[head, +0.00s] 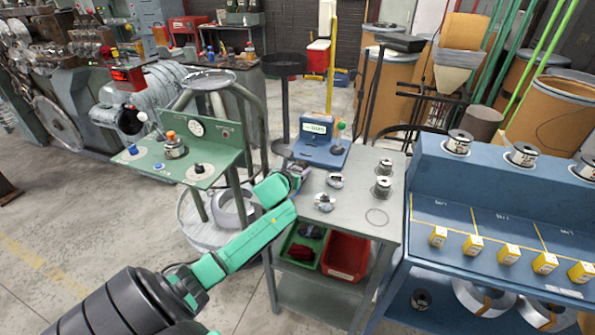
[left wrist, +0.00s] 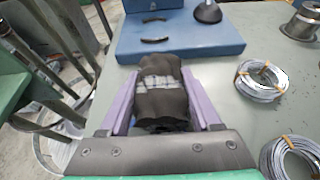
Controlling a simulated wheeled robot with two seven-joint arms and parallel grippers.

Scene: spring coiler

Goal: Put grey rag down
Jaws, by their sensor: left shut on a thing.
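My left gripper (head: 297,173) is over the left edge of the grey table (head: 345,222), just in front of a blue device (head: 318,145). In the left wrist view, its two pale purple fingers (left wrist: 158,104) are shut on the grey rag (left wrist: 160,78), a dark bunched cloth with a lighter checked band. I cannot tell whether the rag touches the table top. In the head view the rag is mostly hidden by the gripper. My right gripper is not in view.
Wire coils (head: 325,202) (left wrist: 262,80) and spools (head: 383,186) stand right of the gripper. A green bin (head: 284,250) with dark and red cloths and a red bin (head: 345,257) sit on the shelf below.

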